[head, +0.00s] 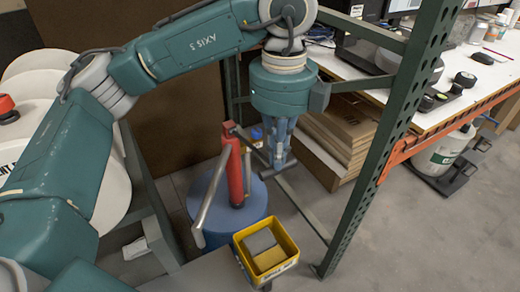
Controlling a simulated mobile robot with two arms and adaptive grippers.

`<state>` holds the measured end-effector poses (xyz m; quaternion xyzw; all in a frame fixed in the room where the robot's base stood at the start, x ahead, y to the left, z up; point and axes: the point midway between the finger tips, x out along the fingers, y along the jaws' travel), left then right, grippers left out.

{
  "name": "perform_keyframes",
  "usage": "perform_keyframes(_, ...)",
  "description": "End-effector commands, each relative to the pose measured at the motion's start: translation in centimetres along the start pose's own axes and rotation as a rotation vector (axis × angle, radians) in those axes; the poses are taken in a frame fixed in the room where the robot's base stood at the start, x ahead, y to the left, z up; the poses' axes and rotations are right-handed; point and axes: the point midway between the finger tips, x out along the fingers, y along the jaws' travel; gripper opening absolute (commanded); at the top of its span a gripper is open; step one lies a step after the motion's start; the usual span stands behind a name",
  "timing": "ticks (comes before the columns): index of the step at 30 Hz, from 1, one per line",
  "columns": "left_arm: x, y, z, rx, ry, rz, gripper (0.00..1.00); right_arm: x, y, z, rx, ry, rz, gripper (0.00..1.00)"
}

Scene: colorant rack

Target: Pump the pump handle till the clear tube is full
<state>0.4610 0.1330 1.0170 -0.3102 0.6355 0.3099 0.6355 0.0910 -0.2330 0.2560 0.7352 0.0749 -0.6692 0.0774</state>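A red pump (235,175) stands upright on a blue drum (255,209). A dark red bar, which looks like the pump handle (245,140), runs from the pump's top toward my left gripper. A grey pipe (208,198) slants down from the pump's top on its left side. My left gripper (277,160) points down just right of the pump, at the bar's far end. I cannot tell whether it touches the bar or how far its fingers are apart. I cannot make out a clear tube. My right gripper is out of view.
A yellow bin (288,245) with grey and tan items stands in front of the drum. A green perforated rack post (395,140) rises close on the right. Flat boxes (345,135) are under a white worktable (440,110). White drums (30,90) stand at left.

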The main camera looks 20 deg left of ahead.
Motion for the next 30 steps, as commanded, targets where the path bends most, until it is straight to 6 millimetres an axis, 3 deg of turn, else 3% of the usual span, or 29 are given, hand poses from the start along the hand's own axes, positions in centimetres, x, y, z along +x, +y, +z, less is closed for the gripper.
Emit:
perform_keyframes(13, 0.7, 0.0, 0.1, -0.001, -0.001, 0.002, 0.0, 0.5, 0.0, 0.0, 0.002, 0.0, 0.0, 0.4)
perform_keyframes(22, -1.2, 0.0, 0.1, -0.001, -0.001, 0.001, 0.0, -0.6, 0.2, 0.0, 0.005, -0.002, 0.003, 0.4)
perform_keyframes(30, -1.1, 0.0, 0.0, -0.001, 0.0, 0.001, 0.0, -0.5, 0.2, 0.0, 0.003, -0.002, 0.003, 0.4)
